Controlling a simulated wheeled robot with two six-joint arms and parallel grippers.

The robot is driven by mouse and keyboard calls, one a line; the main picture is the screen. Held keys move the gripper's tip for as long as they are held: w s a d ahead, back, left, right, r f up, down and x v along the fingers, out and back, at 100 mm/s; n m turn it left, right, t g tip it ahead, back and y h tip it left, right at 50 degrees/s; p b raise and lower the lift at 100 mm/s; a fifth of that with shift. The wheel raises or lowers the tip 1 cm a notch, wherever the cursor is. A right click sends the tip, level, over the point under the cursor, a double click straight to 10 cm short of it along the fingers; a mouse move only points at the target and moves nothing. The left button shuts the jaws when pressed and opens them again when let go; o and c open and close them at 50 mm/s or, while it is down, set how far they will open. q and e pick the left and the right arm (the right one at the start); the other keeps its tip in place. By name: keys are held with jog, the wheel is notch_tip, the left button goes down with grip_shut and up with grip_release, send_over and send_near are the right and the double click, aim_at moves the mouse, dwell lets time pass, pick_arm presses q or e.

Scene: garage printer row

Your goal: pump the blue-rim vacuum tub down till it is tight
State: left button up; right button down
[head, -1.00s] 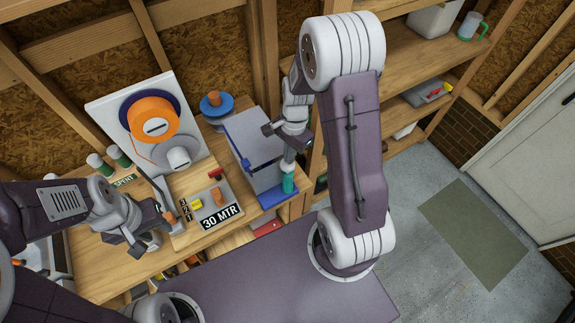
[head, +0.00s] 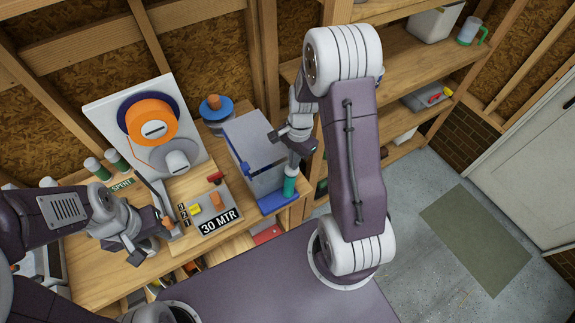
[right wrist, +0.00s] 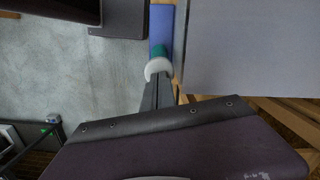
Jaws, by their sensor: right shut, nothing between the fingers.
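In the right wrist view the white cap (right wrist: 158,68) is at the fingertips. My right gripper (head: 292,166) is shut and empty, its tips at the cap; touching or just apart is unclear. My left gripper (head: 158,232) is over the bench's front left; its jaws are unclear.
A blue disc with an orange knob (head: 214,106) stands behind the box. Shelves (head: 405,55) stand behind my right arm.

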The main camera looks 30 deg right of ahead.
jog(key=shift+w+d+r, duration=0.2)
jog(key=shift+d+r, duration=0.1)
jog(key=shift+d, duration=0.2)
jog(key=shift+d+f, duration=0.1)
jog(key=shift+f, duration=0.05)
jog(key=shift+w+r, duration=0.1)
jog(key=shift+r, duration=0.25)
pick_arm(q)
jog(key=shift+f+b, duration=0.4)
jog(key=shift+b, duration=0.35)
pick_arm(e)
notch_tip(320, 180, up, 8)
jog(key=shift+d+r, duration=0.2)
jog(key=shift+d, duration=0.25)
pick_arm(q)
jog(key=shift+d, duration=0.1)
pick_arm(e)
jog(key=shift+w, duration=0.1)
